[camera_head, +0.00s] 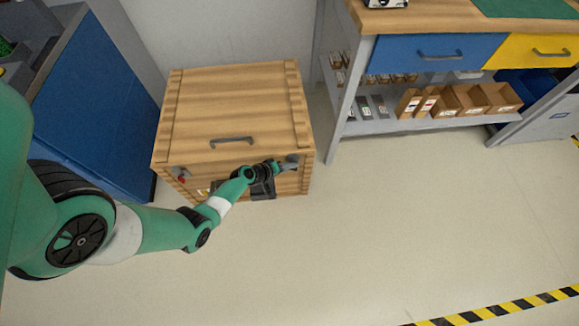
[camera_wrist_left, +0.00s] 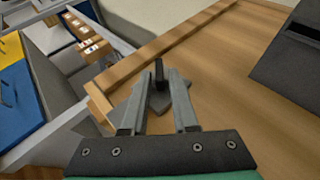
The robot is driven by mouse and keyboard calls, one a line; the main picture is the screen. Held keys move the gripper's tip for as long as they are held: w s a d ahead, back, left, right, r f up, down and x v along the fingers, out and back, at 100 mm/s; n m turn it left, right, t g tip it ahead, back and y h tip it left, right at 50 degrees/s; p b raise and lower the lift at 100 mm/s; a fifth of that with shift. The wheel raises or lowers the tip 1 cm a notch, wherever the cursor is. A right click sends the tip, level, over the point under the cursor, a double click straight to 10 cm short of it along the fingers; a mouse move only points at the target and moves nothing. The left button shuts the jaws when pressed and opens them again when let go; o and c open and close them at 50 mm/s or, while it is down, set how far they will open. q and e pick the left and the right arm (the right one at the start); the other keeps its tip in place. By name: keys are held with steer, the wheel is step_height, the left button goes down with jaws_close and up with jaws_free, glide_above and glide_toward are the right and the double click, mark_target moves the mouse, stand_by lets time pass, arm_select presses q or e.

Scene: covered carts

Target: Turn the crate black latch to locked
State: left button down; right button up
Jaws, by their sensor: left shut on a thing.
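A closed wooden crate (camera_head: 235,95) stands on the floor in the head view, with a grey handle (camera_head: 231,140) on its lid. Its pale wood face and frame strips (camera_wrist_left: 225,90) fill much of the left wrist view. My left gripper (camera_head: 291,162) is at the upper right of the crate's front face. In the left wrist view its two grey fingers (camera_wrist_left: 158,84) are shut on the black latch (camera_wrist_left: 158,70), whose upright tab shows between the tips. In the head view the gripper largely hides that latch. My right gripper is not in view.
A red latch (camera_head: 182,179) is at the front face's left. A blue cabinet (camera_head: 95,100) stands left of the crate. A workbench with drawers (camera_head: 435,52) and boxes stands right. The floor in front (camera_head: 380,240) is clear. A dark panel (camera_wrist_left: 290,60) lies beside the fingers.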

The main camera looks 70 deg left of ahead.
arm_select(q)
steer(key=g+p, duration=0.1)
steer(key=p, duration=0.2)
steer(key=r+m+g+p, duration=0.1)
steer(key=g+p, duration=0.1)
steer(key=p, duration=0.2)
steer(key=shift+w+r, duration=0.15)
steer(key=shift+w, duration=0.2)
steer(key=shift+g, duration=0.5)
steer(key=shift+w+f+g+y, duration=0.15)
steer(key=shift+f+g+y, duration=0.05)
steer(key=shift+g+y, duration=0.1)
steer(key=shift+d+f+m+g+b, duration=0.1)
steer(key=shift+f+m+g+b, duration=0.15)
steer(key=shift+g, duration=0.45)
steer(key=shift+g+y+b, duration=0.3)
steer(key=shift+g+b, duration=0.35)
steer(key=shift+g, duration=0.05)
steer(key=c, duration=0.9)
jaws_free()
steer(key=shift+r, duration=0.1)
